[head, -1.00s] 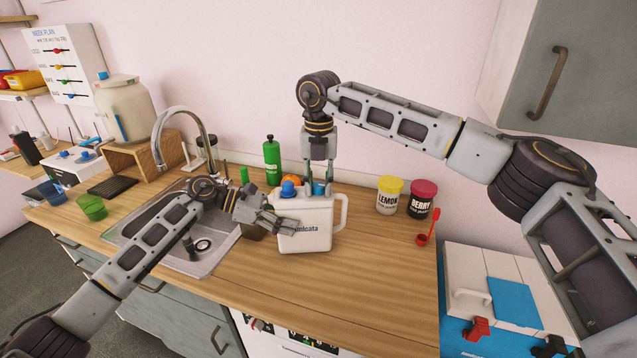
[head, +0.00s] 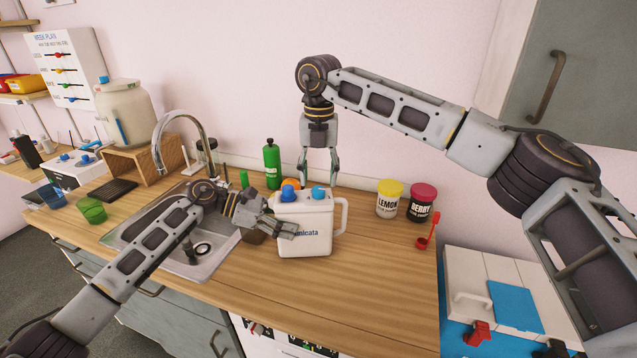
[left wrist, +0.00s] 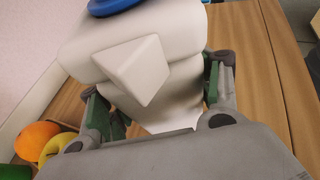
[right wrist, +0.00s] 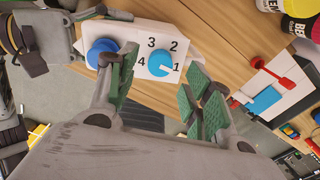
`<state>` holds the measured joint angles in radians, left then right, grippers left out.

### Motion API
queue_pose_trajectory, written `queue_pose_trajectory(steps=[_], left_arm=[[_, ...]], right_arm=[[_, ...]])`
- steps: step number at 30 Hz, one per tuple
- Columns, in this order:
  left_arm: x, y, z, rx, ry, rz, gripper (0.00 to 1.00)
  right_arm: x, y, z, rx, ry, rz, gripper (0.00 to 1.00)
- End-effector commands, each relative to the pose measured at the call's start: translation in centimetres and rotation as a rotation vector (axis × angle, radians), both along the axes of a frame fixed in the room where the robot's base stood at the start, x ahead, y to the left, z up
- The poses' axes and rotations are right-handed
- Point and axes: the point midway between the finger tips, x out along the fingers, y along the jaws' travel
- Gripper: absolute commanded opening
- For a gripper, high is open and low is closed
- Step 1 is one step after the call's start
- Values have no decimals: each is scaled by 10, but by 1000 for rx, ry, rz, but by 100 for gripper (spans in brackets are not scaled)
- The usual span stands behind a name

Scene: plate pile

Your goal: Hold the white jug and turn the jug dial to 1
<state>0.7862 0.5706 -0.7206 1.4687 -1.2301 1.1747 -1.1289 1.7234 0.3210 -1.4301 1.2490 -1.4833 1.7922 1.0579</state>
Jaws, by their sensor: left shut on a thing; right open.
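The white jug (head: 312,245) stands upright on the wooden counter, with a dark blue cap (head: 288,193) and a light blue dial (head: 319,192) on top. My left gripper (head: 283,229) is shut on the jug's left end; the left wrist view shows its fingers on both sides of the white body (left wrist: 160,100). My right gripper (head: 319,178) is open and empty, pointing down just above the dial. In the right wrist view the dial (right wrist: 159,66) sits among the numbers 1 to 4, and its pale pointer appears to face the 1.
Lemon (head: 388,203) and berry (head: 422,204) jars and a red scoop (head: 425,241) stand to the right. A green bottle (head: 271,165) and an orange (head: 290,183) are behind the jug. The sink (head: 190,262) is to the left. The counter front right of the jug is clear.

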Motion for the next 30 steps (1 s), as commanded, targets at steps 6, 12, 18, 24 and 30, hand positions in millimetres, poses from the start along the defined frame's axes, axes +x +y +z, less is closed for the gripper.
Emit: queue_pose_trajectory(steps=[6, 12, 18, 24, 30], left_arm=[[1, 1, 0, 1, -1, 2, 24], [1, 1, 0, 1, -1, 2, 24], [1, 1, 0, 1, -1, 2, 24], [0, 1, 0, 1, -1, 2, 24], [0, 1, 0, 1, -1, 2, 24]], right_arm=[[0, 0, 35, 1, -2, -1, 51], [0, 0, 62, 2, -3, -1, 51], [0, 0, 78, 0, -2, -1, 51], [0, -1, 82, 1, -1, -1, 51], [0, -1, 81, 1, -1, -1, 51]])
